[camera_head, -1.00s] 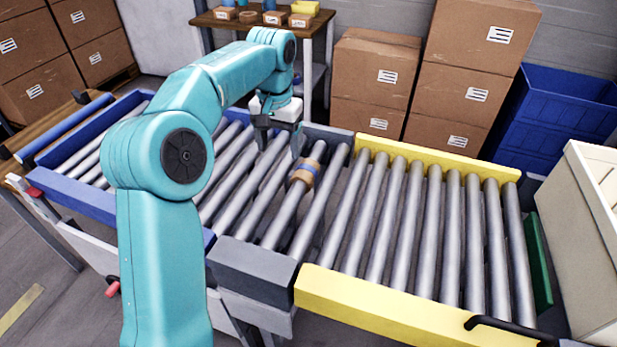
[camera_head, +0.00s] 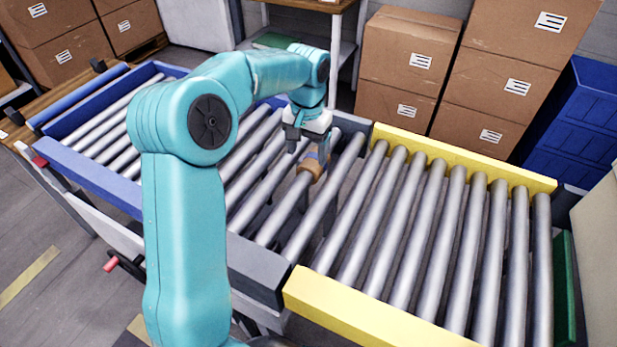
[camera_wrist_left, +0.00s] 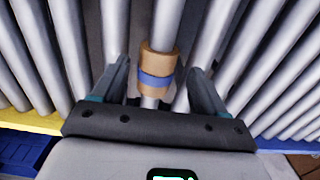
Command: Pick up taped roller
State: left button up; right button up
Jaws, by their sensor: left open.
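The taped roller (camera_head: 287,207) is a grey metal roller in the conveyor, with a tan wrap and a blue band (camera_head: 311,165) near its far end. My left gripper (camera_head: 303,152) is over the far end of the conveyor, pointing down at the wrapped part. In the left wrist view the wrap (camera_wrist_left: 156,72) lies between the two spread fingers of my left gripper (camera_wrist_left: 160,75), with gaps on both sides. The fingers are open and hold nothing. How far the fingertips are above the roller is hard to tell. My right gripper does not show.
Bare rollers lie on both sides of the taped one. A yellow rail (camera_head: 460,158) edges the right conveyor section and a blue rail (camera_head: 85,178) the left. Cardboard boxes (camera_head: 410,52) and a blue bin (camera_head: 575,125) stand behind. A loose blue roller (camera_head: 78,95) lies at the left.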

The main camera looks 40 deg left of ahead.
aim_at(307, 167)
pick_arm(q)
jog(key=shift+f, duration=0.65)
jog(key=shift+s+f, duration=0.25)
jog(key=shift+f, duration=0.25)
notch_tip(307, 167, down, 5)
jog(key=shift+w+r+b, duration=0.1)
jog(key=shift+r+b, duration=0.1)
jog(key=shift+b, duration=0.25)
jog(key=shift+c, duration=0.4)
jog(key=c, duration=1)
jog(key=shift+r, duration=0.1)
